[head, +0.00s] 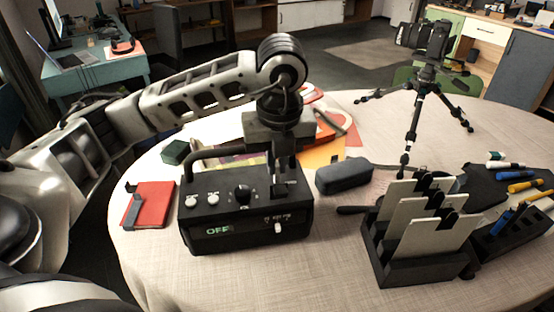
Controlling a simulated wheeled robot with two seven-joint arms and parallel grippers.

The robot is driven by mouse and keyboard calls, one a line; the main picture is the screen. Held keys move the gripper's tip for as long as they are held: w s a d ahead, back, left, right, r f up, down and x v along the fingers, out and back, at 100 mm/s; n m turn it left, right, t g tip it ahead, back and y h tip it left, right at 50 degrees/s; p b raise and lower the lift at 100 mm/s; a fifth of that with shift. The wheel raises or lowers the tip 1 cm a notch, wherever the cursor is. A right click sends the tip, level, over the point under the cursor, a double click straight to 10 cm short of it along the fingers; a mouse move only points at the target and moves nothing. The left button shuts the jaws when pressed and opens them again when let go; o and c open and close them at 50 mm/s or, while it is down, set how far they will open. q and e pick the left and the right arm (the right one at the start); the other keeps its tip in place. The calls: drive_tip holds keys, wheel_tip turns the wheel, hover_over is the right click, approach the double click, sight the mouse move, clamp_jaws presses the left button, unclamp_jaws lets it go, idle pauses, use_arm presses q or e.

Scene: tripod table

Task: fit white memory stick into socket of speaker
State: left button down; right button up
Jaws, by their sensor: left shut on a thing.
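The speaker (212,216) is a black box with a carry handle, white and black knobs on top and a green "OFF" display on its front. It stands on the round table. My left gripper (285,178) points down over the right part of the speaker's top, close to the surface. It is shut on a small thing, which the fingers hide. I take this for the white memory stick, but I cannot make it out. The socket is hidden too, so I cannot tell whether stick and socket touch. My right gripper is not in view.
A black rack (392,262) with upright light panels stands right of the speaker, with a dark grey case (343,176) between. A red notebook (152,204) lies to the left. A camera tripod (420,95) stands behind. Markers (525,186) lie far right. The front of the tabletop is clear.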

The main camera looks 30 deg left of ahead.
sight(278, 166)
use_arm(q)
drive_tip(key=shift+f, duration=0.35)
drive_tip(key=shift+f+b, duration=0.3)
drive_tip(key=shift+b, duration=0.2)
drive_tip(key=shift+f, duration=0.15)
drive_tip(key=shift+f+b, duration=0.5)
drive_tip(key=shift+b, duration=0.05)
drive_tip(key=shift+f+b, duration=0.3)
drive_tip(key=shift+f, duration=0.2)
drive_tip(key=c, duration=1.5)
unclamp_jaws()
